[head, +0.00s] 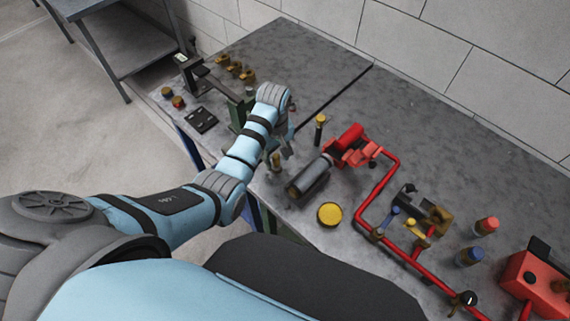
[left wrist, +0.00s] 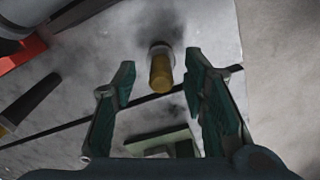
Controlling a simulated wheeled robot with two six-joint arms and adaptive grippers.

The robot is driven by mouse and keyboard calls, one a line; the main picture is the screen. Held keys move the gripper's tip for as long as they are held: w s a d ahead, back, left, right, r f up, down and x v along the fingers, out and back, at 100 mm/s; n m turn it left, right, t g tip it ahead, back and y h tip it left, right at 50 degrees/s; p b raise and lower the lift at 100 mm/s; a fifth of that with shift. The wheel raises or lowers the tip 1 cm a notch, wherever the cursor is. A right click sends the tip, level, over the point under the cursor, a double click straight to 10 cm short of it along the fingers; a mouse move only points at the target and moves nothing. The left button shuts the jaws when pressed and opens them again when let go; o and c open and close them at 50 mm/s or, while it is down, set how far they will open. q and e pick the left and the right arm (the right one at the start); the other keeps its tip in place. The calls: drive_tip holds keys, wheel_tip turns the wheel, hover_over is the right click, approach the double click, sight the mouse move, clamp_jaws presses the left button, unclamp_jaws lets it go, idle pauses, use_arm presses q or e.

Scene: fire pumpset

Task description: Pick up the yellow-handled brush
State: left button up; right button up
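A small upright piece with a yellow handle and a grey end, seemingly the brush (head: 277,161), stands on the grey workbench near its front edge. In the left wrist view the yellow-handled piece (left wrist: 160,72) shows beyond and between the fingertips, apart from both. My left gripper (head: 284,146) is just above and beside it. It also shows in the left wrist view (left wrist: 160,80), with its green-padded fingers spread and nothing between them touching. A second piece with a yellow top and black body (head: 320,128) stands farther right. My right gripper is out of view.
The grey and red pump (head: 310,180) lies close to the right, with a yellow disc (head: 329,214) before it. Red piping (head: 375,205) runs farther right. A green vice-like stand (head: 238,108) is close on the left. Bare bench lies behind.

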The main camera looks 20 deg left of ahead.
use_arm(q)
drive_tip(key=shift+f, duration=0.45)
drive_tip(key=shift+r, duration=0.1)
clamp_jaws()
